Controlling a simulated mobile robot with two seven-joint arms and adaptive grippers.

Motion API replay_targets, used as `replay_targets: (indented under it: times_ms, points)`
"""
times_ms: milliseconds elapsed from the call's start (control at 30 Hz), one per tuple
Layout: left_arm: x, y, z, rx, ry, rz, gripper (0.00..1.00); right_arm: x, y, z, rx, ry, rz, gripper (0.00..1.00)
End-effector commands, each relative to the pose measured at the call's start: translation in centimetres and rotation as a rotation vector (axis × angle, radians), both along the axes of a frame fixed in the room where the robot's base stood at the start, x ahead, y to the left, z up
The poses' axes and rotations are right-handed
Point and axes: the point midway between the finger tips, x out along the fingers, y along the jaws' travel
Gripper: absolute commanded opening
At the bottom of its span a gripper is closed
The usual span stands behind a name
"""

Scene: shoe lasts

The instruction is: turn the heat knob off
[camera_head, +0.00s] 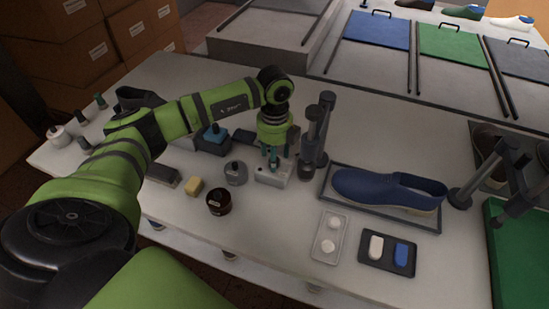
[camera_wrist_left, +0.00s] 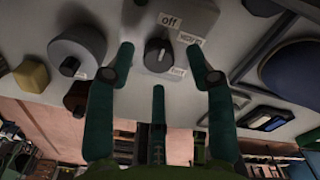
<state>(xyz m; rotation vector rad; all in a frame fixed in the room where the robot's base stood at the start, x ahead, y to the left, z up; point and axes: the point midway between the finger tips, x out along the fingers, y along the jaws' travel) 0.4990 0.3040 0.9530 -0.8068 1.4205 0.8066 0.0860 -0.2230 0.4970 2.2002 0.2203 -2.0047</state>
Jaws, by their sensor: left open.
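The heat knob (camera_wrist_left: 158,55) is a round dark dial on a pale control box (camera_head: 262,178). Labels reading off (camera_wrist_left: 169,20), warm (camera_wrist_left: 191,39) and hot (camera_wrist_left: 178,71) sit around it in the left wrist view. Which label its pointer faces is not clear to me. My left gripper (camera_head: 273,160) points down over the box, its green fingers hiding most of the knob in the head view. In the left wrist view the gripper (camera_wrist_left: 160,50) is open, with fingertips apart on either side of the knob; contact cannot be made out. My right gripper is not in view.
A grey round container (camera_head: 236,173), a dark jar (camera_head: 218,202) and a yellow block (camera_head: 194,187) stand left of the box. A dark post stand (camera_head: 318,130) is close on its right. A blue shoe (camera_head: 385,188) lies on a tray farther right. The front table edge is clear.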

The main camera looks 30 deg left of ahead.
Motion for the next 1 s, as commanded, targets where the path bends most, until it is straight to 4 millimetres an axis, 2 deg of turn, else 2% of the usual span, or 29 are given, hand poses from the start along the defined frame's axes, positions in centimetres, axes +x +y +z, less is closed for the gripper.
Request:
replay_targets:
  times_ms: [200,433,633,1000]
  points:
    - [0.0,0.0,4.9,0.001,-0.004,-0.001,0.54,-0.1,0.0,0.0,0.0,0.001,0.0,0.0]
    - [0.0,-0.1,8.9,0.001,-0.001,-0.002,0.54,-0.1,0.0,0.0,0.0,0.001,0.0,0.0]
    - [-0.1,-0.1,10.2,0.001,0.003,-0.001,0.54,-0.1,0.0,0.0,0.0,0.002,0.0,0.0]
    - [-0.1,-0.1,10.2,0.001,0.003,-0.002,0.54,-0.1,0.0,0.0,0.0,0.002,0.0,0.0]
